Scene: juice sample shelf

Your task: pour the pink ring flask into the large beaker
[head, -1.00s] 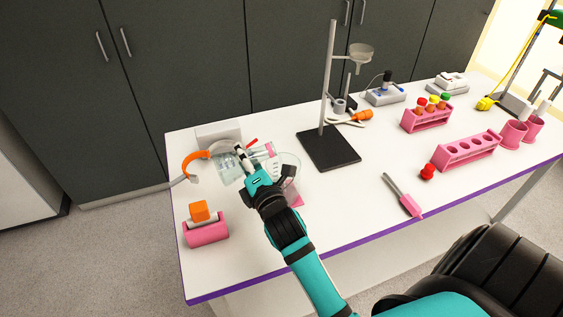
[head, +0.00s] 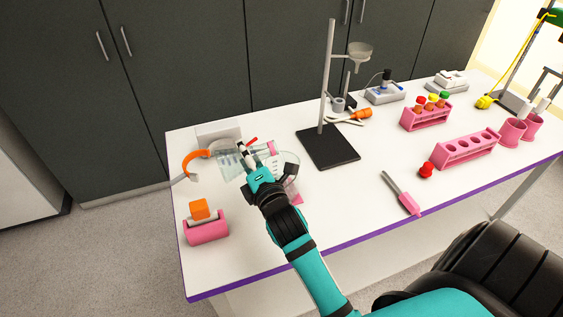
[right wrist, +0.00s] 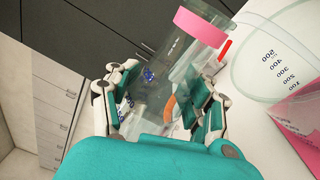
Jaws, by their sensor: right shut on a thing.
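My right gripper (head: 246,158) is shut on the clear pink ring flask (head: 228,164). The flask is tipped well over, its neck with the pink ring pointing right, toward the large beaker (head: 291,160). In the right wrist view the flask (right wrist: 152,88) lies between the two fingers of my gripper (right wrist: 160,103), its pink band at the top. The large beaker (right wrist: 268,55), with printed volume marks, stands right of it there, with pink low down. My forearm hides part of the beaker in the head view. I cannot see liquid flowing. My left gripper is not in view.
A grey block (head: 217,132) and an orange curved object (head: 195,158) are close to the flask. A pink holder with an orange block (head: 206,230) stands at front left. A ring stand (head: 328,147) is right of the beaker; pink racks (head: 466,149) stand farther right.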

